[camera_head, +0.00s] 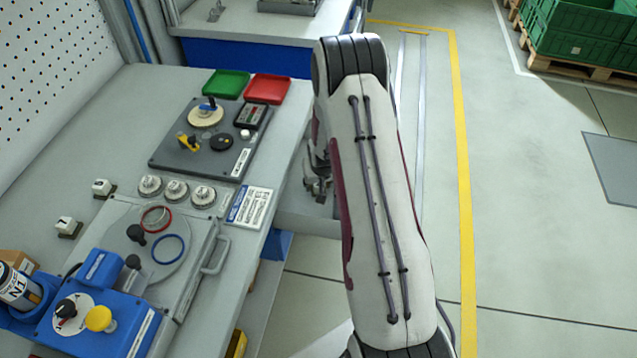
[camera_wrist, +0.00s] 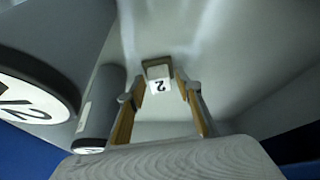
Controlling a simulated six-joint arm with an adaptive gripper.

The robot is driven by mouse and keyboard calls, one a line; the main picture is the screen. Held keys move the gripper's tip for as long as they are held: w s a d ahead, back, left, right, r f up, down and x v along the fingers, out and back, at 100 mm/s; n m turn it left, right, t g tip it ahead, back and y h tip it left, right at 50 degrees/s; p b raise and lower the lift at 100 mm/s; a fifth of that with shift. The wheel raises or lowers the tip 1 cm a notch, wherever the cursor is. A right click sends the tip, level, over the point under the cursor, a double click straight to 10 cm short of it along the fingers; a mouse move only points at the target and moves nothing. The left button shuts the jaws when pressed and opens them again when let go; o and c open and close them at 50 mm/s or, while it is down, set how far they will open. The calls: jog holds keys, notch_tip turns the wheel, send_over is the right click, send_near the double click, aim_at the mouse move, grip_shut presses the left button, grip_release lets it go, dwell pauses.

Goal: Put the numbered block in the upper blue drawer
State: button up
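The numbered block (camera_wrist: 159,84) has a white face with a black 2, upside down in the wrist view, and a dull brownish base behind it. My gripper (camera_wrist: 160,78) has its two orange-padded fingers on either side of it, and their tips appear to meet its base. In the head view my gripper (camera_head: 318,185) is partly hidden by my arm, beside the bench's right edge. A pulled-out grey drawer (camera_head: 300,220) shows under it, mostly covered by my arm. A blue panel (camera_head: 281,244) shows below the bench edge. The block is hidden in the head view.
Green (camera_head: 226,84) and red (camera_head: 268,89) trays lie at the back. Dark-rimmed round white faces (camera_wrist: 30,98) crowd the wrist view's left.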

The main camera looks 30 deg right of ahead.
jog(key=shift+r, duration=0.15)
dwell(0.3)
jog(key=shift+v, duration=2)
jog(key=v, duration=0.8)
